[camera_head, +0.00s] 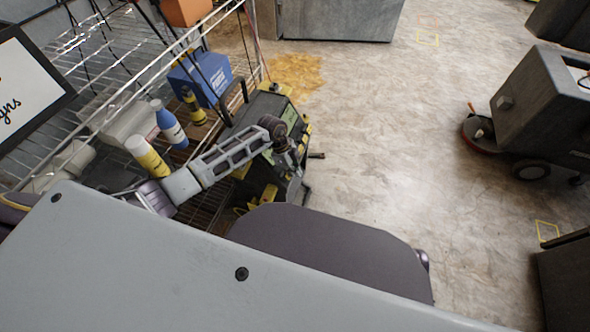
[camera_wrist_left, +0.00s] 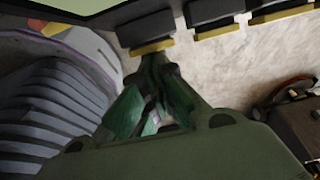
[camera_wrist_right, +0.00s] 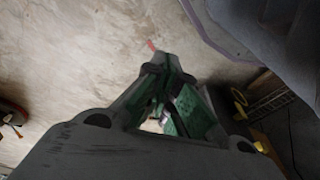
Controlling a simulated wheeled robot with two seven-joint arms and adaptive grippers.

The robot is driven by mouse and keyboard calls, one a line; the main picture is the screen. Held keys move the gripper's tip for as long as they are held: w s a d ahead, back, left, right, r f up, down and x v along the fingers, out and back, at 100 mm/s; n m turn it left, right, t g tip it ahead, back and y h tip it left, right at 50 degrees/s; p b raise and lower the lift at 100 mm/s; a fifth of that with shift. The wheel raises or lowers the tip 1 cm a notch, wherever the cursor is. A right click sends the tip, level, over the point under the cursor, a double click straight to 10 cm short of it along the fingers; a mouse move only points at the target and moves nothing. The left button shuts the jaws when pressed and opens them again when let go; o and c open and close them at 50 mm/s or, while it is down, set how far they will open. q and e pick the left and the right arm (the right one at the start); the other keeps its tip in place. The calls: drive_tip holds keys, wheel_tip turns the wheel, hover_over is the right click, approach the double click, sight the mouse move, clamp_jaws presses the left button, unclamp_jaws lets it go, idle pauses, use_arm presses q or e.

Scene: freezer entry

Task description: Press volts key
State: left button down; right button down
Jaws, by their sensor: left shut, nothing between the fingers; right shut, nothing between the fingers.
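A black-and-yellow device (camera_head: 287,112) with a greenish screen stands at the edge of the wire rack. In the left wrist view, part of its screen (camera_wrist_left: 75,6) shows at the top, with a row of dark, yellow-edged keys: a near key (camera_wrist_left: 143,27), a middle key (camera_wrist_left: 212,10) and one at the right (camera_wrist_left: 283,12). No key label is legible, so I cannot tell which is volts. My left gripper (camera_wrist_left: 157,62) is shut and empty, its tips just below the near key; contact is unclear. My right gripper (camera_wrist_right: 160,62) is shut and empty over the floor.
The wire rack (camera_head: 190,40) holds a blue box (camera_head: 200,76), a blue-and-white bottle (camera_head: 168,124) and a yellow-and-white bottle (camera_head: 147,155). A framed sign (camera_head: 22,88) is at the left. A dark wheeled machine (camera_head: 540,105) stands at the right. Open floor (camera_head: 400,130) lies between.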

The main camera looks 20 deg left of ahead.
use_arm(q)
drive_tip(key=shift+a+f, duration=0.35)
drive_tip(key=shift+a, duration=0.35)
drive_tip(key=shift+a+f, duration=0.1)
drive_tip(key=shift+a, duration=0.1)
drive_tip(key=shift+w+a+r, duration=0.1)
drive_tip(key=shift+a+r, duration=0.05)
drive_tip(key=shift+r, duration=0.4)
drive_tip(key=v, duration=0.2)
drive_tip(key=d+v, duration=0.1)
drive_tip(key=v, duration=0.2)
drive_tip(key=shift+r, duration=1.25)
